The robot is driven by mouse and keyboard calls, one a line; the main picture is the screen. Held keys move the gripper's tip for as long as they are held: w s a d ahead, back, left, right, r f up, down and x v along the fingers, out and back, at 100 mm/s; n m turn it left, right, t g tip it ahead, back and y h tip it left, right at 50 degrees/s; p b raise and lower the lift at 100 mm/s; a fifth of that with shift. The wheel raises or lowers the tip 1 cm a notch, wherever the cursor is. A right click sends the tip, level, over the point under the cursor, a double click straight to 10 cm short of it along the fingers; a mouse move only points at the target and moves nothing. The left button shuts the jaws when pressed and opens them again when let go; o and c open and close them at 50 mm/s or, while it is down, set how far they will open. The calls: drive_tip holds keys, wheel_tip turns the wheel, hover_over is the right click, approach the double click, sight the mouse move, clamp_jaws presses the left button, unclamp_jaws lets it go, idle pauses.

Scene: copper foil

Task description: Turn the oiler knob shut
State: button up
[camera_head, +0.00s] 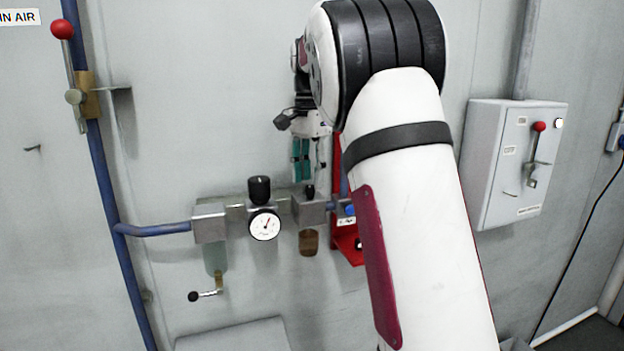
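The oiler is the right unit of the air line on the wall, a grey block (310,211) with a brown bowl (309,243) below. A small dark knob (309,191) shows on top of the block; its turn position cannot be read. My gripper (301,178) points down just above the oiler, with teal finger pads close together. It appears to be slightly above and left of the knob, and contact is not clear. My arm hides part of the area right of the oiler.
Left of the oiler are a black regulator knob (259,189), a round gauge (265,225) and a filter block (208,222) with a drain lever (205,294). A blue pipe (112,215) carries a red-ball lever (62,29). A red bracket (346,245) stands right; a switch box (508,160) is farther right.

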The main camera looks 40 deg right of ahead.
drive_tip(key=shift+f, duration=1.05)
clamp_jaws()
drive_tip(key=shift+n, duration=0.3)
